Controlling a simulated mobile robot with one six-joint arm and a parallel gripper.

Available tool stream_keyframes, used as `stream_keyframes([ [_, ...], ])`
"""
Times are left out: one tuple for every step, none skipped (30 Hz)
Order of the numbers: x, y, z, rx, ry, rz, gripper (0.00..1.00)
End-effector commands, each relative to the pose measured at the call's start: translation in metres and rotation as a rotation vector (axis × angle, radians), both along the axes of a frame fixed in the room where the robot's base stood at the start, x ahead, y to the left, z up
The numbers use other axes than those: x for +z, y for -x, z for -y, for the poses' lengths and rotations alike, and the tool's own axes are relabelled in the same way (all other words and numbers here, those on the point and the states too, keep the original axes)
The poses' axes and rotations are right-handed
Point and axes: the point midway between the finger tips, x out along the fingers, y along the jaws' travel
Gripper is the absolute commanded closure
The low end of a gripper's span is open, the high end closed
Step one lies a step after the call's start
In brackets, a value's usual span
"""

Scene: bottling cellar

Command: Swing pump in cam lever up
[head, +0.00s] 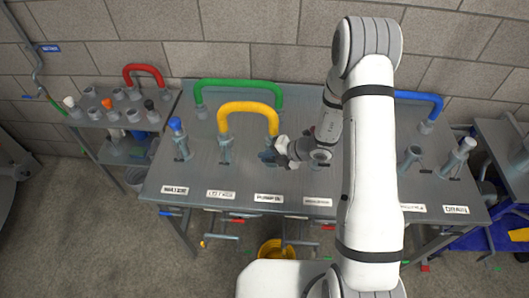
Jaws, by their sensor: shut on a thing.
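My gripper (283,152) is low over the grey bench, beside the coupling port (268,156) under the right end of the yellow hose (248,106). It is shut on a small part there, which looks like a cam lever; the jaws hide most of it, and I cannot tell its angle. The yellow hose arches from a port (225,148) on the left to this port. Another port (320,156) stands just right of the gripper, partly behind my arm. White label plates (268,198) line the bench front, too small to read surely.
A green hose (238,84) arches behind the yellow one. A blue hose (420,97) lies at the back right. A blue-capped port (178,138) stands at the left. A side shelf (100,119) holds a red hose (145,70) and fittings. A yellow bucket (272,250) is below the bench.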

Motion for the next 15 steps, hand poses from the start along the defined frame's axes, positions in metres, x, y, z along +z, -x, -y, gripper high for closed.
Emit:
stream_keyframes([
  [0.0027,-0.0053,0.0027,-0.011,0.001,0.008,1.00],
  [0.0027,-0.0054,0.0024,-0.011,0.002,0.009,1.00],
  [0.0028,-0.0055,0.0020,-0.009,0.002,0.009,1.00],
  [0.0028,-0.0055,0.0017,-0.009,0.002,0.009,1.00],
  [0.0029,-0.0056,0.0015,-0.009,0.002,0.010,1.00],
  [0.0031,-0.0056,0.0012,-0.009,0.002,0.010,1.00],
  [0.0031,-0.0055,0.0010,-0.007,0.002,0.010,1.00],
  [0.0031,-0.0056,0.0008,-0.007,0.002,0.010,0.90],
  [0.0033,-0.0055,0.0003,-0.006,0.002,0.011,0.87],
  [0.0032,-0.0052,-0.0001,-0.005,0.002,0.011,0.84],
  [0.0030,-0.0047,-0.0005,-0.004,0.002,0.010,0.82],
  [0.0027,-0.0040,-0.0011,-0.002,0.001,0.009,0.79],
  [0.0025,-0.0036,-0.0014,-0.001,0.002,0.008,0.76],
  [0.0022,-0.0032,-0.0018,-0.001,0.002,0.008,0.74],
  [0.0020,-0.0028,-0.0023,0.002,0.001,0.007,0.71],
])
